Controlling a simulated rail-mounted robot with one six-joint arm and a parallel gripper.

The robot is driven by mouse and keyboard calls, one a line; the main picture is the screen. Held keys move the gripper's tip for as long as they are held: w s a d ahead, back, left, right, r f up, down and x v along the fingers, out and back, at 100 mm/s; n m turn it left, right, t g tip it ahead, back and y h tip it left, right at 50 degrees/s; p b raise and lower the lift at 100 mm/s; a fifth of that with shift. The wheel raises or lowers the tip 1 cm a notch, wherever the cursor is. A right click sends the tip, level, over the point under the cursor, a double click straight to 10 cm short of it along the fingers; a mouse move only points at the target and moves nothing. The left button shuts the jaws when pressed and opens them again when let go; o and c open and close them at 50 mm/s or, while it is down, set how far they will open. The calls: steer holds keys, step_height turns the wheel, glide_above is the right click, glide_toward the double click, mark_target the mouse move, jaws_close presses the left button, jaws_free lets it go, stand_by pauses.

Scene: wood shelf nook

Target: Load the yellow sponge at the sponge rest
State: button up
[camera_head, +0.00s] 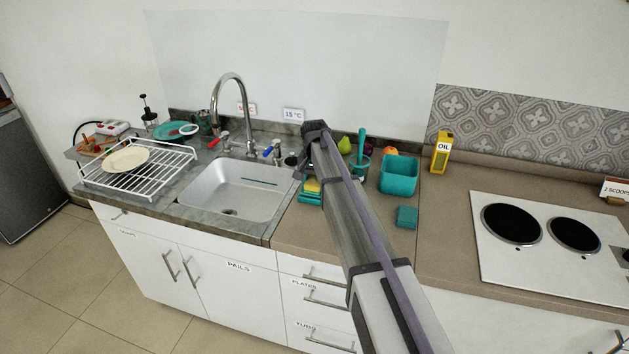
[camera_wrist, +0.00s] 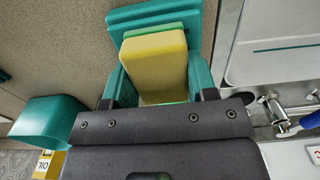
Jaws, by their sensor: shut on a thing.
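The yellow sponge (camera_wrist: 155,60), with a green layer along its lower edge, is between the two teal fingers of my gripper (camera_wrist: 160,75) in the wrist view. My gripper is shut on it. The teal sponge rest (camera_wrist: 155,16) shows just beyond the sponge, by the sink. In the head view, the sponge (camera_head: 312,185) is partly hidden by my arm, and the teal rest (camera_head: 310,201) shows just below it. I cannot tell whether the sponge touches the rest.
The sink (camera_head: 232,190) lies left of the rest. A teal tub (camera_head: 399,175), a small teal block (camera_head: 407,217) and a yellow oil carton (camera_head: 442,152) stand to the right. A white dish rack (camera_head: 140,175) is left of the sink. The front counter is clear.

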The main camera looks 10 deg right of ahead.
mark_target(315, 179)
step_height(315, 179, up, 7)
steer(key=p, duration=0.6)
steer(key=shift+f, duration=0.3)
